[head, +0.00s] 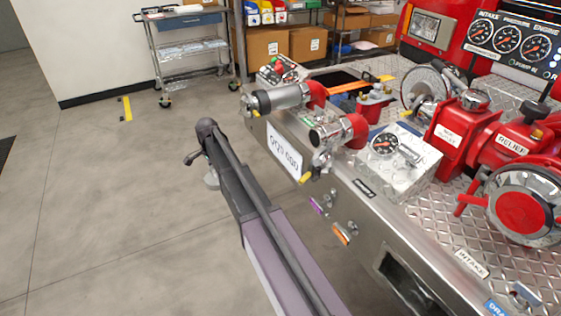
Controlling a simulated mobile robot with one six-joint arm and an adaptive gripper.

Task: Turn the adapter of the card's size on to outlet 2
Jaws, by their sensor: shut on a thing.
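My arm reaches up from the bottom of the head view, and its dark end with my gripper (194,157) hangs over open floor, left of the pump panel. My gripper is small and dark here. A pale grey piece (211,180) shows at it, mostly hidden by the arm; its type and size cannot be told. Two outlets stick out at the panel's edge. The rear one (283,97) carries a silver cylinder with a dark end ring. The nearer one (328,136) is a shorter silver fitting on a red elbow.
The steel bumper (410,247) with red valves and a gauge block (395,148) fills the right side. A wheeled cart (185,50) and shelves with boxes (268,48) stand at the back. The floor (100,215) on the left is clear.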

